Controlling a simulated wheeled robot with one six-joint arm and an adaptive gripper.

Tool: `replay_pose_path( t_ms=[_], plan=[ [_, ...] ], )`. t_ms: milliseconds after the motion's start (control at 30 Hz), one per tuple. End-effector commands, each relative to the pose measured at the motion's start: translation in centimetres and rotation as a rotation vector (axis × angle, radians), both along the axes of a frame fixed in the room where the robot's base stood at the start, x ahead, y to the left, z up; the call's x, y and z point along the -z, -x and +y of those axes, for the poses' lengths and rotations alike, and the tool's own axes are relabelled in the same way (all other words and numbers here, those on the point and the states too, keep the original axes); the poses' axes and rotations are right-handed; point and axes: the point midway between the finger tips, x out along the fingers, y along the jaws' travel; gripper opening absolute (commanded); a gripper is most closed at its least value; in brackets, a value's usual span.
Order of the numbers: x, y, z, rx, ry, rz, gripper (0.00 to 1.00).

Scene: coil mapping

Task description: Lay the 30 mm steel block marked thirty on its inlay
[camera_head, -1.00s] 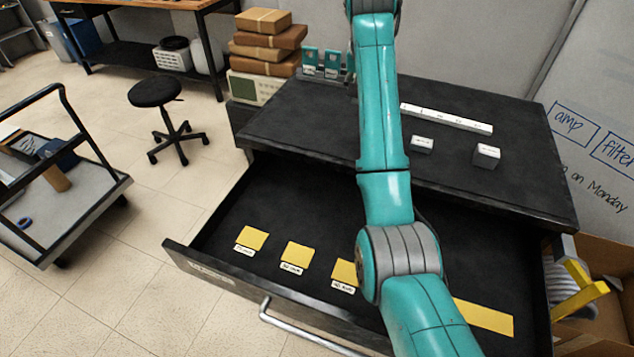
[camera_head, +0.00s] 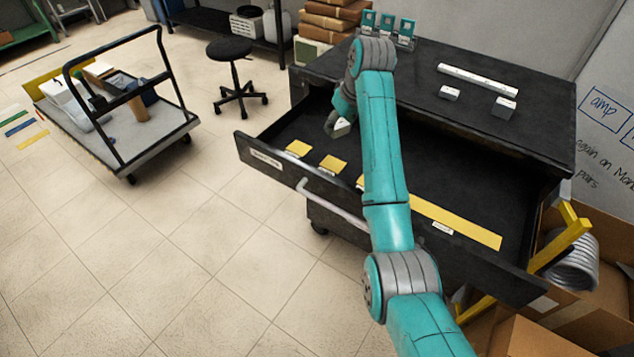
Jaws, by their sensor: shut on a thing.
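My gripper (camera_head: 336,124) is over the left back part of the open drawer, behind the yellow inlays. It is shut on a small light grey block (camera_head: 343,128), only partly visible; its marking cannot be read. Yellow square inlays lie along the drawer's front: a left one (camera_head: 298,148), a second one (camera_head: 333,162) and a third one (camera_head: 360,181) partly hidden by my arm. A long yellow inlay (camera_head: 456,222) lies to the right. Their labels are too small to read, so I cannot tell which is the thirty. The block appears apart from the inlays.
The black drawer (camera_head: 285,171) has a raised front wall. On the cabinet top (camera_head: 540,125) lie a long white bar (camera_head: 478,79), a small block (camera_head: 449,93) and another block (camera_head: 504,107). A cart (camera_head: 150,135) stands left; boxes (camera_head: 570,305) stand right.

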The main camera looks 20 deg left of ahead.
Motion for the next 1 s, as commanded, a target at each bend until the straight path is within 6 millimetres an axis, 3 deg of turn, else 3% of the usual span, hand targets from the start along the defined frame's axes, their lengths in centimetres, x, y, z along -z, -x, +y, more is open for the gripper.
replay_pose_path(
  t_ms=[167,833,1000],
  plan=[
    [1.0,0.1,-0.1,-0.028,-0.003,-0.003,0.12],
    [9.5,0.1,0.0,-0.027,-0.003,-0.002,0.12],
    [10.5,0.0,0.0,-0.027,-0.003,-0.004,0.12]
  ],
)
